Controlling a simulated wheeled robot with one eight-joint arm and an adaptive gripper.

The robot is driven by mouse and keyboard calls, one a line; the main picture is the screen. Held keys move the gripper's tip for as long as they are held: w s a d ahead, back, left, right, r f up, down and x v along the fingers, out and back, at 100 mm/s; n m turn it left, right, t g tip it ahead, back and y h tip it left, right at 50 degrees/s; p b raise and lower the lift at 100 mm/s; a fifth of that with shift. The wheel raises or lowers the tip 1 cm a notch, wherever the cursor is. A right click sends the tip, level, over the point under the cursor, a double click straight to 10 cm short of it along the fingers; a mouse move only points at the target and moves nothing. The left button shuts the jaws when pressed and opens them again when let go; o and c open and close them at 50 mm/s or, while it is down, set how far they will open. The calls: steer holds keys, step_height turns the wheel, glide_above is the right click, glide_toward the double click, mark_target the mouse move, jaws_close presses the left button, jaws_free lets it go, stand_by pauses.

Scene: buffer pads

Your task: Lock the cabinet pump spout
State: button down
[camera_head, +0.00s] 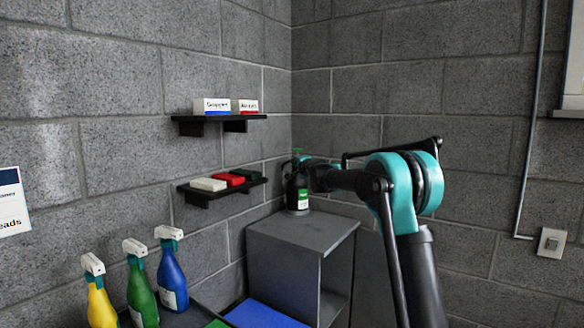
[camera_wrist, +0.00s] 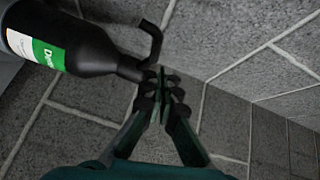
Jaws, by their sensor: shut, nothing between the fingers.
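A black pump bottle (camera_head: 297,193) with a green and white label stands upright on top of a grey cabinet (camera_head: 330,229) in the corner. In the wrist view the bottle (camera_wrist: 85,42) lies across the upper left, and its hooked black pump spout (camera_wrist: 152,42) shows at the neck. My gripper (camera_wrist: 163,82) is shut and empty, its fingertips right beside the pump head; I cannot tell whether they touch it. In the head view my gripper (camera_head: 304,163) reaches the top of the bottle from the right and partly hides the pump.
Two wall shelves on the left hold small boxes (camera_head: 217,106) and coloured pads (camera_head: 228,180). Several spray bottles (camera_head: 141,288) stand at lower left by a blue pad (camera_head: 264,315). Block walls close in behind the cabinet; a conduit and switch (camera_head: 551,243) are at right.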

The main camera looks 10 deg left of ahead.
steer(key=s+a, duration=0.2)
steer(key=s, duration=0.7)
steer(key=shift+a+r, duration=0.2)
steer(key=shift+a, duration=0.2)
steer(key=shift+s, duration=0.1)
steer(key=s+d+f+n+g+h, duration=0.2)
steer(key=s+d+f, duration=0.9)
steer(key=s, duration=0.6)
steer(key=s+d+f+n+g+h, duration=0.2)
steer(key=s+d+f+n+g, duration=0.3)
steer(key=s+d+f, duration=0.6)
steer(key=s+d+f+n+g+h, duration=0.3)
steer(key=s+d+f, duration=0.7)
steer(key=s+f, duration=0.9)
steer(key=s+n+g, duration=0.1)
steer(key=s, duration=0.4)
steer(key=shift+s+d+g, duration=0.25)
steer(key=shift+d+g, duration=0.15)
